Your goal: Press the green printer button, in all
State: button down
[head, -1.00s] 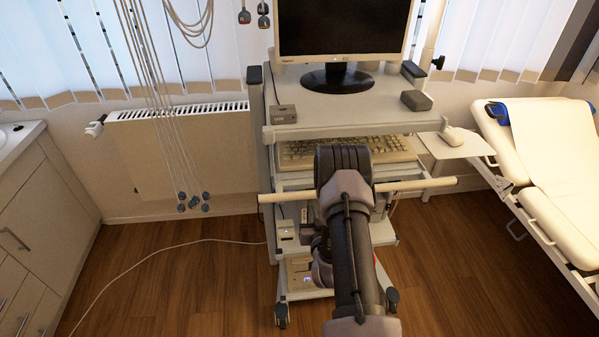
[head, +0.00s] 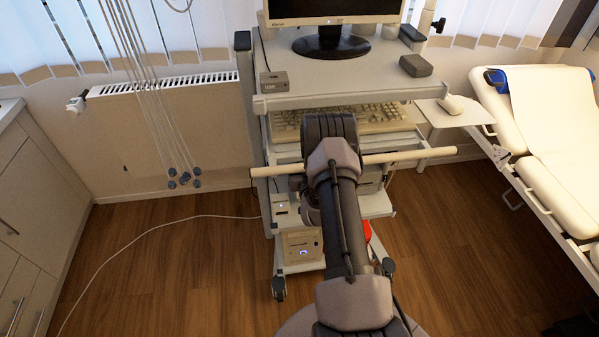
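My arm (head: 347,225) reaches forward over the front of a wheeled equipment trolley (head: 335,102). My gripper is hidden behind my arm links. A beige box (head: 302,243) with a small bluish-white light stands on the trolley's bottom shelf, left of my arm; it may be the printer, but I cannot tell. Another device (head: 369,181) on the middle shelf is partly covered by my arm. No green button can be made out.
A pale handle bar (head: 410,156) crosses the trolley front, with a keyboard (head: 286,125) behind it. A monitor (head: 332,20) stands on top. An examination couch (head: 500,105) is at right, cabinets (head: 38,190) at left. Hanging cables (head: 150,100) and a floor cable (head: 150,232) are at left. The left floor is mostly clear.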

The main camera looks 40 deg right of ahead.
jog(key=f, duration=0.1)
jog(key=w+f+b, duration=0.1)
jog(key=f, duration=0.1)
jog(key=shift+w+d+f, duration=0.15)
jog(key=shift+d+f, duration=0.1)
jog(key=shift+f, duration=0.1)
jog(key=shift+f+b, duration=0.3)
